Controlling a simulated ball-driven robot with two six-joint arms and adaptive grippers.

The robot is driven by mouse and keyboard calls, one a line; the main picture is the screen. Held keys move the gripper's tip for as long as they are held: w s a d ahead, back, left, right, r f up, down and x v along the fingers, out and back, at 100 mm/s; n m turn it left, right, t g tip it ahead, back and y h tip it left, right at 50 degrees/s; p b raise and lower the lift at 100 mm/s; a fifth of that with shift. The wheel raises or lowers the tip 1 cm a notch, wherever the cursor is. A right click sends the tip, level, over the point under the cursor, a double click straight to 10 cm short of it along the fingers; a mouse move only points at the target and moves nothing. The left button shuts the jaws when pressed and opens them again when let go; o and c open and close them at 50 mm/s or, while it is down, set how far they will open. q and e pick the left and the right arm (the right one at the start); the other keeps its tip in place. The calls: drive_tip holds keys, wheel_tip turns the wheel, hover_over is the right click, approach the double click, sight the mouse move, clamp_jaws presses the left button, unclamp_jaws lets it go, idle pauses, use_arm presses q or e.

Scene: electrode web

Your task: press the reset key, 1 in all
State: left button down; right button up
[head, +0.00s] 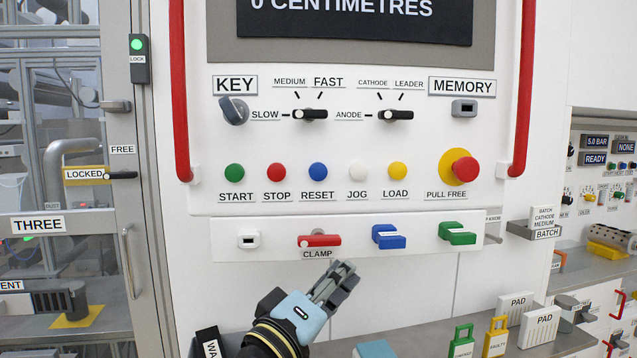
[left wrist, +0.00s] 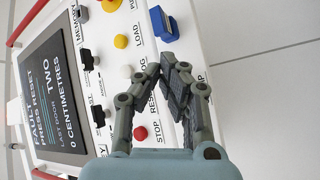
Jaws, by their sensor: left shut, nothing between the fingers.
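The blue RESET key (head: 318,171) sits on the white panel in the head view, between the red STOP key (head: 277,172) and the white JOG key (head: 358,172). My left gripper (head: 345,272) is shut and empty, below and slightly right of the key, just under the CLAMP handle, and apart from the key as seen there. In the left wrist view my gripper (left wrist: 166,72) has its fingertips together, and the fingers hide the RESET key. The display (left wrist: 55,100) there reads fault, press reset. My right gripper is in neither view.
The red CLAMP handle (head: 319,240) lies between gripper and key. Red rails (head: 179,90) flank the panel. The yellow LOAD key (head: 397,171) and the red PULL FREE knob (head: 465,169) are to the right. A grey counter (head: 420,335) with pads and padlocks runs below.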

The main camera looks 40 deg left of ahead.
sight(323, 180)
use_arm(q)
wheel_tip(323, 180, up, 13)
drive_tip(key=s+n+t+p, duration=0.1)
drive_tip(key=s+n+t, duration=0.1)
drive_tip(key=shift+s+f+t+y, duration=0.2)
drive_tip(key=shift+s+t+y, duration=0.1)
drive_tip(key=shift+y, duration=0.1)
drive_tip(key=shift+w+a+p, duration=0.45)
drive_tip(key=shift+w+a, duration=1.05)
drive_tip(key=shift+w, duration=0.2)
drive_tip(key=shift+w+a+p, duration=0.4)
drive_tip(key=shift+w+a, duration=1.05)
drive_tip(key=shift+w, duration=0.2)
drive_tip(key=shift+w+a, duration=0.1)
drive_tip(key=shift+w+a, duration=0.2)
